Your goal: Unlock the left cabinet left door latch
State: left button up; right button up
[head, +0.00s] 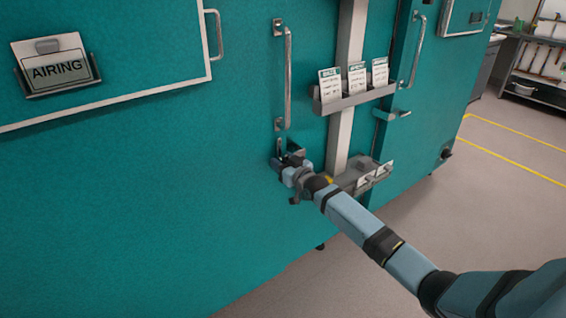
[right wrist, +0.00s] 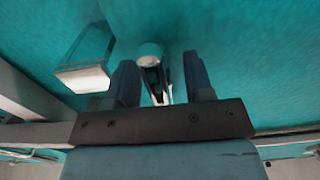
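The teal cabinet's left door (head: 200,180) fills most of the head view, with a vertical metal handle (head: 288,75) near its right edge. The latch (head: 279,148) is below that handle, mostly hidden behind my right gripper (head: 284,163). In the right wrist view, my right gripper (right wrist: 160,72) has its two dark fingers apart. A metal latch lever (right wrist: 149,55) with a rounded end stands between them, with visible gaps on both sides. I cannot tell whether the latch is locked. My left gripper is not in view.
An AIRING sign (head: 57,70) hangs on the door at left. A grey post carries a card rack (head: 352,100) and a lower tray (head: 362,177), close to my right arm. Another teal cabinet stands to the right. Open floor (head: 490,200) lies at right.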

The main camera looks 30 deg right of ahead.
pick_arm(q)
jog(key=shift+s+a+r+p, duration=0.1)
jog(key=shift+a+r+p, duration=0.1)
jog(key=shift+p, duration=0.9)
pick_arm(e)
jog(key=s+d, duration=0.1)
jog(key=s, duration=1.2)
jog(key=shift+s, duration=0.4)
jog(key=s+a+f+n+g+y, duration=0.15)
jog(key=s+a+f+g, duration=0.25)
jog(key=s+a+f, duration=0.8)
jog(key=s+a+g, duration=0.3)
jog(key=s+a, duration=1)
jog(key=s, duration=0.3)
pick_arm(q)
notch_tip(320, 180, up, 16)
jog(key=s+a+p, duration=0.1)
jog(key=p, duration=2.1)
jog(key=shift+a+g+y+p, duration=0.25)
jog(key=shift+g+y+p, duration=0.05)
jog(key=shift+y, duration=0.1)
pick_arm(e)
notch_tip(320, 180, up, 16)
jog(key=s, duration=0.2)
jog(key=shift+s+d, duration=0.15)
jog(key=shift+d, duration=0.25)
